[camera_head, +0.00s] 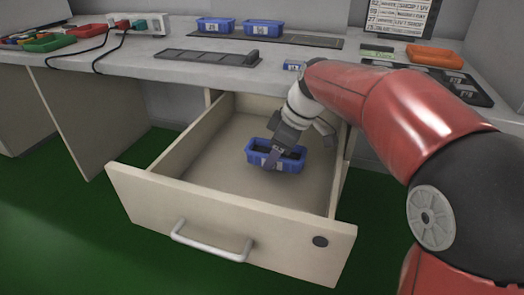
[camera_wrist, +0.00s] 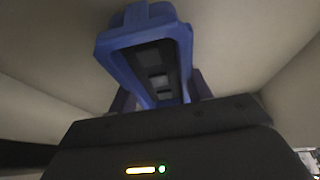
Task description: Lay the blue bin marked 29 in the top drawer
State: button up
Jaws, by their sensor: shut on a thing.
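A blue bin (camera_head: 289,163) is inside the open top drawer (camera_head: 215,160), toward its right side. My gripper (camera_head: 285,148) reaches down into the drawer and is shut on this bin. In the wrist view the blue bin (camera_wrist: 145,42) sits between the fingers (camera_wrist: 160,95), with dark contents inside. I cannot read the bin's number. I cannot tell whether its underside touches the drawer floor.
Two more blue bins (camera_head: 239,26) stand on the desk (camera_head: 150,60) at the back. A dark grey tray (camera_head: 208,57), an orange bin (camera_head: 434,56) and a sign board (camera_head: 400,17) are also there. The drawer's left part is empty. Green floor (camera_head: 60,200) lies below.

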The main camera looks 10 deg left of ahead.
aim_at(263, 149)
jog(key=shift+w+a+f, duration=0.2)
jog(key=shift+a, duration=0.35)
jog(key=shift+w+a+f, duration=0.2)
jog(key=shift+w+a, duration=0.05)
jog(key=shift+a, duration=0.35)
jog(key=shift+w+a+f, duration=0.2)
jog(key=shift+a, duration=0.35)
jog(key=shift+f+b, duration=0.15)
jog(key=shift+b, duration=0.15)
jog(key=o, duration=1.1)
jog(key=shift+d+r+p, duration=0.1)
jog(key=shift+r+p, duration=0.2)
jog(key=shift+r, duration=0.2)
jog(key=d, duration=0.8)
jog(key=s+d, duration=0.1)
jog(key=d, duration=0.3)
jog(key=shift+d+r, duration=0.1)
jog(key=shift+r, duration=0.1)
